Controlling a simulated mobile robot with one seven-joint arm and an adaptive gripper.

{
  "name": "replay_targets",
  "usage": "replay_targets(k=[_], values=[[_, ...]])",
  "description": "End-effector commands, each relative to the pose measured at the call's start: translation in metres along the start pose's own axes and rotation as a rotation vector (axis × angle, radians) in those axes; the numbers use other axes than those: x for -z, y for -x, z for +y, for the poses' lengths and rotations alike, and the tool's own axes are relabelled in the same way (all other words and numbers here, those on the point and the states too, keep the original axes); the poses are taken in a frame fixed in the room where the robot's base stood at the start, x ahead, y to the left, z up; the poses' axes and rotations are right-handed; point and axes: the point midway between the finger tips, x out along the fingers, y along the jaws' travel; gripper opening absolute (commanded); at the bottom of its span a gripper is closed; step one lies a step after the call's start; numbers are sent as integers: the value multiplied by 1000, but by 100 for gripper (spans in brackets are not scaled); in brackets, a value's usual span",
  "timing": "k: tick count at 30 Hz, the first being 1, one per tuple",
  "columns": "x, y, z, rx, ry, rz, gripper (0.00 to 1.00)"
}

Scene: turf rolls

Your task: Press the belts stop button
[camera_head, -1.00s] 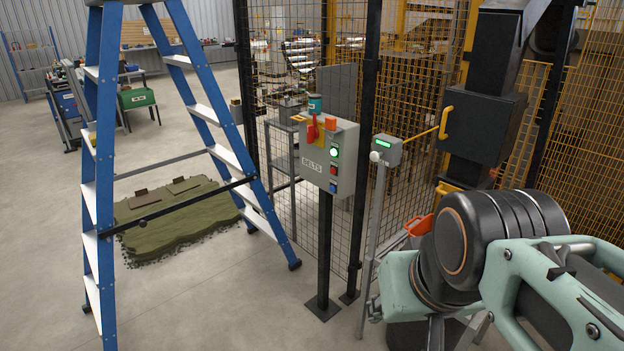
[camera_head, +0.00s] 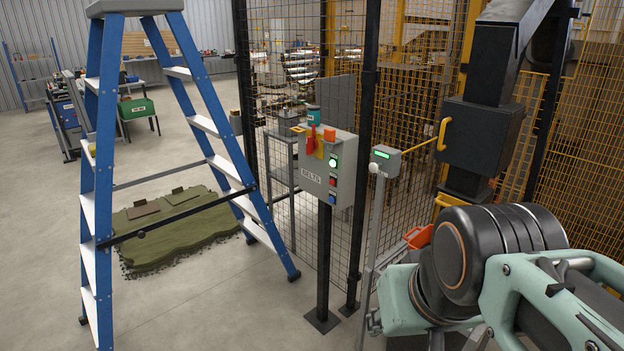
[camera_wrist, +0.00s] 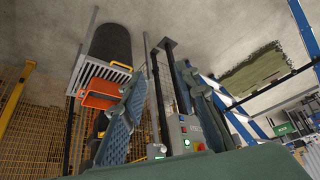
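The grey belts control box (camera_head: 345,174) stands on a black post in the middle of the head view, labelled BELTS. Its front carries a lit green button (camera_head: 333,162), a red button (camera_head: 332,180) and a blue button (camera_head: 332,198). A red lever on a yellow plate and an orange block sit at its top. In the wrist view the box (camera_wrist: 193,124) shows small and partly hidden beside a finger. My gripper (camera_wrist: 160,72) shows there as two ribbed blue fingers, apart with nothing between them. My gripper is out of the head view and away from the box.
A blue stepladder (camera_head: 102,180) stands left of the box. A smaller grey panel (camera_head: 385,162) with a green display stands on a pole to its right. Mesh fencing (camera_head: 300,235) runs behind. A turf piece (camera_head: 180,235) lies beyond the ladder. Floor in front is clear.

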Motion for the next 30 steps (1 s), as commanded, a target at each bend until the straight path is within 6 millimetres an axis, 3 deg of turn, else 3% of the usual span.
replay_targets(k=[3,11,30], values=[[0,0,0,0,0,0,28],[0,0,0,0,0,0,0],[0,0,0,0,0,0,0]])
